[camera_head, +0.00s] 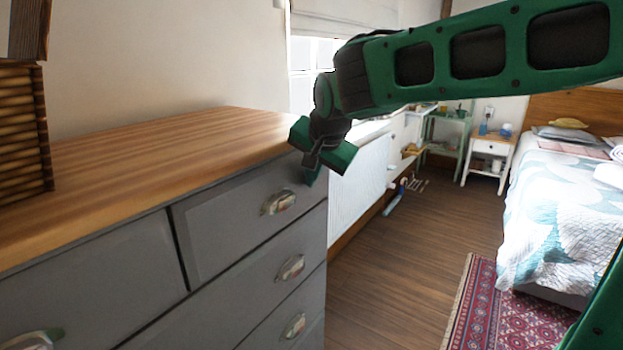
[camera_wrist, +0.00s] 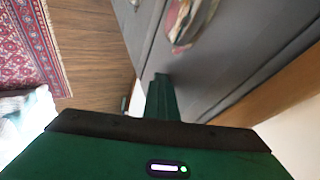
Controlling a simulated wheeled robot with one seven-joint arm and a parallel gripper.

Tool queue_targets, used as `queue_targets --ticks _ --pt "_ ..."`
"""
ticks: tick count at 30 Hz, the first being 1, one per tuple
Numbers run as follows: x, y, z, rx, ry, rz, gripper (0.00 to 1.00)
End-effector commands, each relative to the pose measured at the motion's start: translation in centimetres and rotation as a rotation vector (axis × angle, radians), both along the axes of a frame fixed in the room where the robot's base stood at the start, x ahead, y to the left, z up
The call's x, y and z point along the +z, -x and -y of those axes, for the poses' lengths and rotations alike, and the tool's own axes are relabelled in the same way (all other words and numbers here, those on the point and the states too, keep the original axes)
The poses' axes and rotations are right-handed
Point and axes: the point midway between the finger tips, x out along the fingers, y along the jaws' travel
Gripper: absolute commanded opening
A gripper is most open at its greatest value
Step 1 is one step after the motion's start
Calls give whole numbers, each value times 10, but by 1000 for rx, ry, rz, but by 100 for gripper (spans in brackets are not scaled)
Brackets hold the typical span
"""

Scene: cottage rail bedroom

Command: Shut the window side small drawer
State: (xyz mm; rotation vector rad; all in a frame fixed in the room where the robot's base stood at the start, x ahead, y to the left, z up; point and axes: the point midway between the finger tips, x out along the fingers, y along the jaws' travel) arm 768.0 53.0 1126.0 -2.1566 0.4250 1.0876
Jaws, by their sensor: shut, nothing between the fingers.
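The window side small drawer (camera_head: 240,215) is the right one in the top row of the grey dresser. Its front looks about level with the fronts around it; I cannot tell if a small gap remains. Its cup handle (camera_head: 278,201) is metal, and a handle also shows in the wrist view (camera_wrist: 188,22). My gripper (camera_head: 312,178) is shut and empty, at the right end of this drawer's front, right of the handle. In the wrist view my gripper's fingers (camera_wrist: 161,92) lie close against the grey front; whether they touch is unclear.
The wooden dresser top (camera_head: 170,145) carries a slatted wooden object (camera_head: 22,130) at left. Lower drawers (camera_head: 285,270) look shut. A white radiator (camera_head: 360,185) stands beyond the dresser. Wooden floor (camera_head: 390,270) is free up to the red rug (camera_head: 500,310) and bed (camera_head: 560,220).

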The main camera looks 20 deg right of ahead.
Motion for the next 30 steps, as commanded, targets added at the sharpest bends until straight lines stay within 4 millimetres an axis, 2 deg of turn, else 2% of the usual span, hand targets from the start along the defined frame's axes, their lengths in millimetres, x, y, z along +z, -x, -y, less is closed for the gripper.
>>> queue_targets --ticks 2,8,15,21,30 --pt "3 1 -2 11 -3 12 0" --pt "2 20 20 6 -2 6 0" --pt "42 51 22 6 -2 6 0" --pt "67 71 24 4 -1 4 0" --pt "80 83 24 3 1 0 0"
